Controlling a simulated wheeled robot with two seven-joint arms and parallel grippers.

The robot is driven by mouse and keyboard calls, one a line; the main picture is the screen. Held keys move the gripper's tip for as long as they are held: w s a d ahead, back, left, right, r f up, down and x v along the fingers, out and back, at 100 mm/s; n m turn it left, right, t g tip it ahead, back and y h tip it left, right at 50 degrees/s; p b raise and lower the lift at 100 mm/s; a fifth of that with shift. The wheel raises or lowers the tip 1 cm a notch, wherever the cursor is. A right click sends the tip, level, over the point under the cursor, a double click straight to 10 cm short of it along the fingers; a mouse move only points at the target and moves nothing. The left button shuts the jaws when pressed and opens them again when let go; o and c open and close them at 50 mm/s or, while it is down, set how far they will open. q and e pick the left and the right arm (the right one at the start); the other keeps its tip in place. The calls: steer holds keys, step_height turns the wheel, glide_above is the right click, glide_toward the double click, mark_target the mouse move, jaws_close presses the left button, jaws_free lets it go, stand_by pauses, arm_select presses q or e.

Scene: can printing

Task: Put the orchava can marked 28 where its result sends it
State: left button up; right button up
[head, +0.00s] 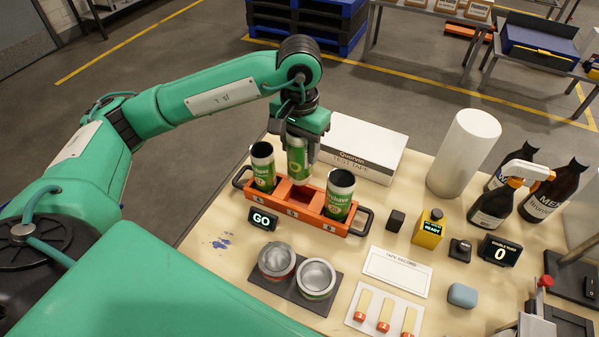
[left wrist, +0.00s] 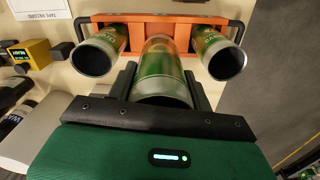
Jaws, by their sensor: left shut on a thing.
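My left gripper (head: 300,138) points down, shut on a green and silver can (head: 297,160) over the middle place of an orange carrier (head: 305,201). The held can also shows between the fingers in the left wrist view (left wrist: 158,66). Two more green Orchava cans stand in the carrier: one at the left (head: 262,167) and one at the right (head: 339,195). All are open at the top. I cannot read 28 on any of them. My right gripper is not in view.
A black GO display (head: 264,219) stands before the carrier. Two round metal holders (head: 277,262) sit on a dark mat.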

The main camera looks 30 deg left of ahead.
mark_target(300, 177)
arm_select(q)
step_height(300, 177, down, 6)
steer(key=shift+f+p, duration=0.1)
steer(key=shift+p, duration=0.6)
step_height(300, 177, down, 4)
steer(key=shift+r+p, duration=0.2)
steer(key=shift+p, duration=0.35)
steer(key=shift+f, duration=0.1)
steer(key=shift+f+b, duration=0.1)
steer(key=shift+b, duration=0.2)
steer(key=o, duration=1)
